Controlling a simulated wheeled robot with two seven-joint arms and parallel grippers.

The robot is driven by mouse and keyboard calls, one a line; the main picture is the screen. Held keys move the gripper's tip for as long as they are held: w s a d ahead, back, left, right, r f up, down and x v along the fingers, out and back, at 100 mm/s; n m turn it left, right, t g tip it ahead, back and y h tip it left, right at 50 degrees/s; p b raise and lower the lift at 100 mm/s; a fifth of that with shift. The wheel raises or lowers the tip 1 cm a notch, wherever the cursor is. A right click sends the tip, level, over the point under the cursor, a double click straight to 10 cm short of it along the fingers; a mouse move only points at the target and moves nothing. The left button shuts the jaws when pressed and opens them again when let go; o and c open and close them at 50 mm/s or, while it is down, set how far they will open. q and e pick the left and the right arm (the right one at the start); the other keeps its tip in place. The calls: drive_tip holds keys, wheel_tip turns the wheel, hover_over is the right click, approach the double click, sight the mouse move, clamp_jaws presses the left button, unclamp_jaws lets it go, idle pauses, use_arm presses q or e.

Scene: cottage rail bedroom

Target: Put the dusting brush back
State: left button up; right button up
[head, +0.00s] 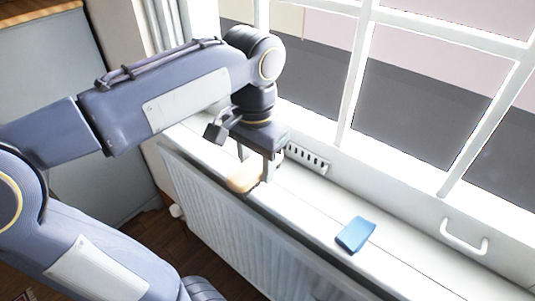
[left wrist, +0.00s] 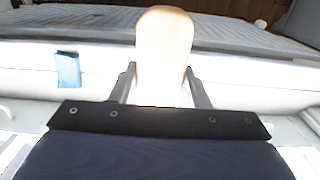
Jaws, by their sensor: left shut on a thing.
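The dusting brush shows as a pale wooden, rounded piece (head: 243,180) under my left gripper, at the inner edge of the white window sill. My left gripper (head: 256,172) points down over the sill and is shut on it. In the left wrist view the same pale wooden piece (left wrist: 165,48) stands out between the two fingers (left wrist: 160,88). I cannot see any bristles, and I cannot tell whether the brush touches the sill. My right gripper is not in view.
A blue flat block or folded cloth (head: 355,234) lies on the sill to the right; it also shows in the left wrist view (left wrist: 68,69). A white slotted strip (head: 307,158) is by the window frame. A white radiator (head: 215,219) stands below. The sill between is clear.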

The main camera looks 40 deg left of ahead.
use_arm(q)
drive_tip(key=w+a+f, duration=0.2)
drive_tip(key=w, duration=0.1)
drive_tip(key=w+a+f, duration=0.6)
drive_tip(key=shift+w+f, duration=0.1)
drive_tip(key=shift+w, duration=0.15)
drive_tip(key=shift+w+a+f, duration=0.3)
drive_tip(key=shift+w+f, duration=0.05)
drive_tip(key=shift+f, duration=0.15)
drive_tip(key=f, duration=0.2)
drive_tip(key=f+b, duration=0.1)
drive_tip(key=shift+w+a+f, duration=0.2)
drive_tip(key=shift+w+f, duration=0.05)
drive_tip(key=shift+f, duration=0.1)
drive_tip(key=o, duration=0.9)
drive_tip(key=shift+f, duration=0.1)
